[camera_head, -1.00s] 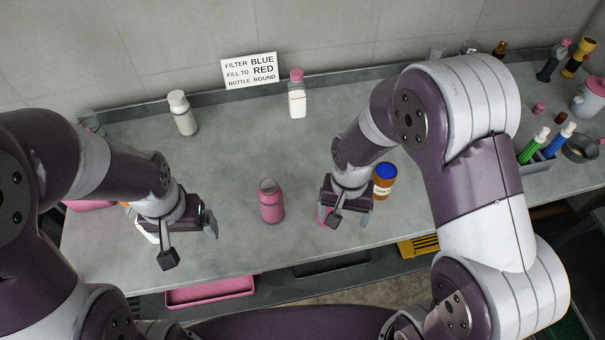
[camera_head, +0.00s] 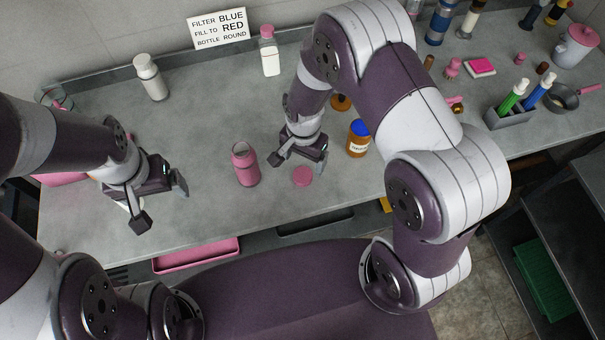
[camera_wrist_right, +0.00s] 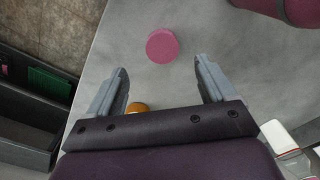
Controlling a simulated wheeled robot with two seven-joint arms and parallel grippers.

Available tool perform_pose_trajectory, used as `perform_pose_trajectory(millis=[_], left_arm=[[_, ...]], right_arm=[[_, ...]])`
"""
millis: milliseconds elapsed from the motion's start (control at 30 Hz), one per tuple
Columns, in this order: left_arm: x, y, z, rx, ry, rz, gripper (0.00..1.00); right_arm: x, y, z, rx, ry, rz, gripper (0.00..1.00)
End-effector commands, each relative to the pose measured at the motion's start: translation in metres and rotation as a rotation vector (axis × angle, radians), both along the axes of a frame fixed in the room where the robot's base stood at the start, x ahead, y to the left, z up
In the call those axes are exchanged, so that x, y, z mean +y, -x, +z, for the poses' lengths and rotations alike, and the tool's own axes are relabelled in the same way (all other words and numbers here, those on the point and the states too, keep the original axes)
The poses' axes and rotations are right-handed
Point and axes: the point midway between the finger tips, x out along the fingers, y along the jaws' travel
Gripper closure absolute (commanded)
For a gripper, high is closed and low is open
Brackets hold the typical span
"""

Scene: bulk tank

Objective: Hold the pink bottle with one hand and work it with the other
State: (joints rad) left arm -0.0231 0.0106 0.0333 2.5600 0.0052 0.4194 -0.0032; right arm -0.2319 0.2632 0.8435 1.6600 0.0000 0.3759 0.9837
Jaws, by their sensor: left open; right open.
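The pink bottle (camera_head: 245,165) stands upright on the grey bench between my two grippers, its top open with no cap on it. A round pink cap (camera_head: 302,176) lies flat on the bench to its right; the right wrist view shows this cap (camera_wrist_right: 162,46) beyond the fingertips. My left gripper (camera_head: 165,205) is open and empty, to the left of the bottle and apart from it. My right gripper (camera_head: 298,164) is open and empty, just behind the cap. In the right wrist view part of the pink bottle (camera_wrist_right: 285,8) shows at the top right.
A brown jar with a blue lid (camera_head: 358,140) stands right of my right gripper. White bottles (camera_head: 150,78) and (camera_head: 270,55) stand at the back near a sign (camera_head: 218,28). A marker holder (camera_head: 508,118) and a pan (camera_head: 562,98) are at right. A pink tray (camera_head: 196,255) sits below the front edge.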

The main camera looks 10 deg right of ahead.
Motion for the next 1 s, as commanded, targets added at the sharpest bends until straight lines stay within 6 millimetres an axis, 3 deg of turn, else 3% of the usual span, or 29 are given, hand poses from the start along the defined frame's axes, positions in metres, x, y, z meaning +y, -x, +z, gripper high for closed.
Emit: perform_pose_trajectory(millis=[167,533,800,1000], left_arm=[[0.0,0.0,0.002,0.0,0.0,0.0,0.11],[0.0,0.0,0.003,0.0,0.0,0.0,0.11],[0.0,0.0,0.011,0.0,0.0,0.0,0.11],[0.0,0.0,0.011,0.0,0.0,0.0,0.11]], right_arm=[[0.0,0.0,-0.019,0.0,0.0,0.0,0.17],[0.0,0.0,-0.023,0.0,0.0,0.001,0.17],[0.002,-0.002,-0.063,0.0,0.0,0.001,0.17],[0.002,-0.002,-0.073,-0.001,0.0,0.001,0.17]])
